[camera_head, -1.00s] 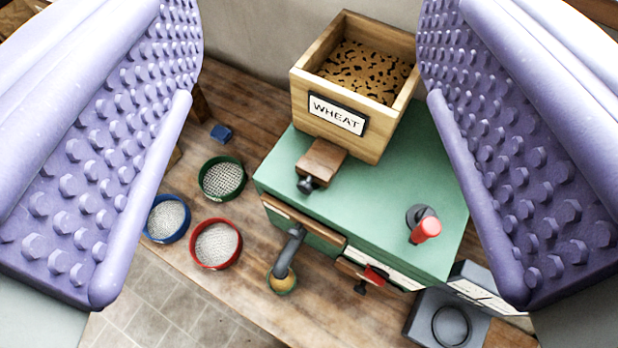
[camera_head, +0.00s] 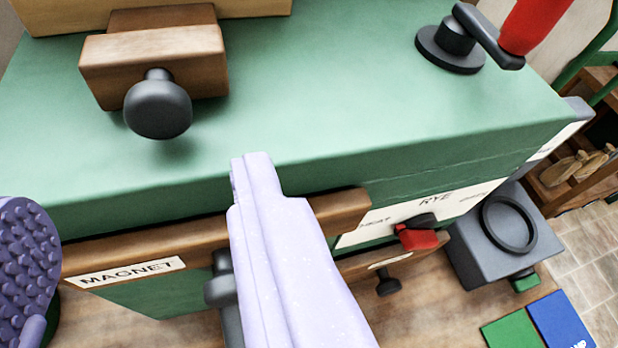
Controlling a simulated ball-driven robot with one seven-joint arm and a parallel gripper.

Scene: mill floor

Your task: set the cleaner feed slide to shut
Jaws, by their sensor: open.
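The feed slide (camera_head: 150,55) is a wooden block with a dark round knob (camera_head: 158,105), at the upper left. It juts out toward me from beneath the wheat hopper (camera_head: 60,15), with a piece of board showing between them. The slide lies over the green top of the cleaner (camera_head: 320,105). My gripper (camera_head: 138,185) is open and empty. Its left purple studded finger is at the left edge and its right finger is near the middle, seen edge on. The knob lies between them sideways, higher in the picture; no contact shows.
A crank with a red handle (camera_head: 532,25) stands on the top at the right. A wooden MAGNET strip (camera_head: 130,270) runs along the front edge. A red lever (camera_head: 415,236) sits by the RYE label (camera_head: 435,200). A grey box (camera_head: 490,240) stands at the right.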

